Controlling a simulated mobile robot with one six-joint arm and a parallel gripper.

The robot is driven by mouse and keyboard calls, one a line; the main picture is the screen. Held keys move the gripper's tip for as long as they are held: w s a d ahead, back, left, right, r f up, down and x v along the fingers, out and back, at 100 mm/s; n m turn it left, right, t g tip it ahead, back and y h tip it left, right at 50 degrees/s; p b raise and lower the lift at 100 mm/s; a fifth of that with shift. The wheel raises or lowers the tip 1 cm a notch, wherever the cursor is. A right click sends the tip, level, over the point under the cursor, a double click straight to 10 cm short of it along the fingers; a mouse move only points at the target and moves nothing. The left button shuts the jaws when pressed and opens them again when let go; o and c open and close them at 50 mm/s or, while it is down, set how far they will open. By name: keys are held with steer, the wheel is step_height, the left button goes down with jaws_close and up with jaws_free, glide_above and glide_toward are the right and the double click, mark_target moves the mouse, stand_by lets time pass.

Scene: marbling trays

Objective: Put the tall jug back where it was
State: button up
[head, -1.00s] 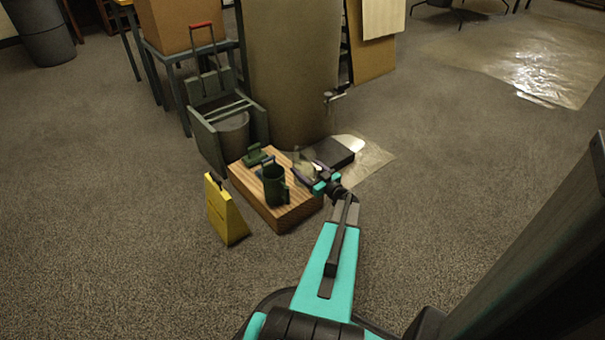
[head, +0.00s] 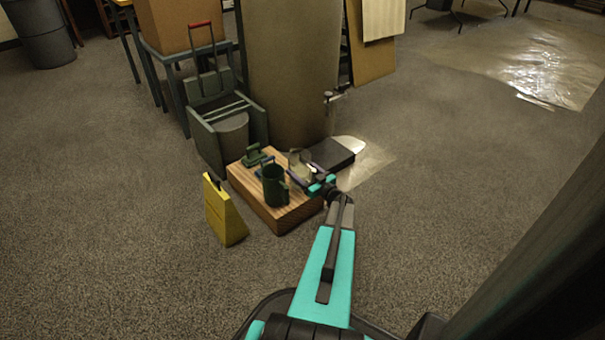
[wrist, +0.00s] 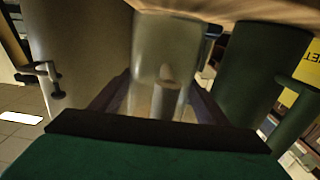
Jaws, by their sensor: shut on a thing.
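A pale, see-through jug (head: 298,160) is at the back right of the wooden block (head: 285,222). My gripper (head: 308,179) reaches in from the right and is shut on this jug. In the wrist view the jug (wrist: 168,45) stands between the two dark fingers, with its handle towards the camera. Its base is close to the wood; I cannot tell whether it touches. A dark green jug (head: 274,187) stands upright on the block, left of my gripper; it also shows in the wrist view (wrist: 240,70).
A small green item (head: 253,157) and a partly hidden blue item (head: 264,168) lie behind the green jug. A yellow sign (head: 224,212) stands left of the block. A large column (head: 287,75) and a dark box (head: 331,154) are behind. Open floor lies in front.

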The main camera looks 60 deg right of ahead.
steer(key=shift+f, duration=0.45)
steer(key=o, duration=1.6)
steer(key=shift+f, duration=0.15)
steer(key=shift+o, duration=0.2)
steer(key=shift+s+a+r, duration=0.15)
steer(key=shift+s+r, duration=0.05)
steer(key=shift+s, duration=0.4)
steer(key=p+v, duration=0.4)
steer(key=v, duration=0.6)
steer(key=shift+s+a, duration=0.2)
steer(key=shift+s, duration=0.15)
